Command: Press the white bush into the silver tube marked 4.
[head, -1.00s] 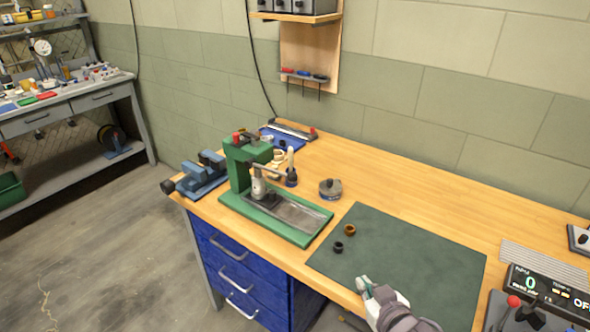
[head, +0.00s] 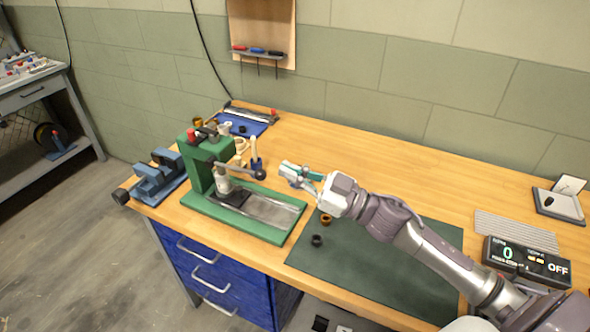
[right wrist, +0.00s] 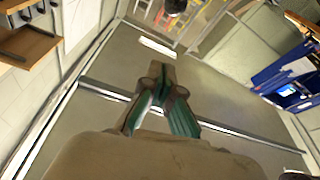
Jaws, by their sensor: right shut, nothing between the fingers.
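A green arbor press (head: 192,165) stands at the table's left end. A small silver cylinder (head: 222,183) stands upright under its ram; I cannot read a mark on it or tell whether it is the tube. The press lever ends in a dark knob (head: 260,174). My right gripper (head: 286,170) is shut and empty, just right of the knob and apart from it. In the right wrist view its green-padded fingers (right wrist: 158,82) are closed together. I cannot make out the white bush for certain; small cream-white parts (head: 240,146) stand behind the press. My left gripper is not in view.
An orange-brown ring (head: 326,219) and a black ring (head: 316,240) are on the green mat (head: 350,268), below my right arm. A blue vise (head: 157,175) is left of the press. A blue tray (head: 243,126) lies behind. The back middle of the table is clear.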

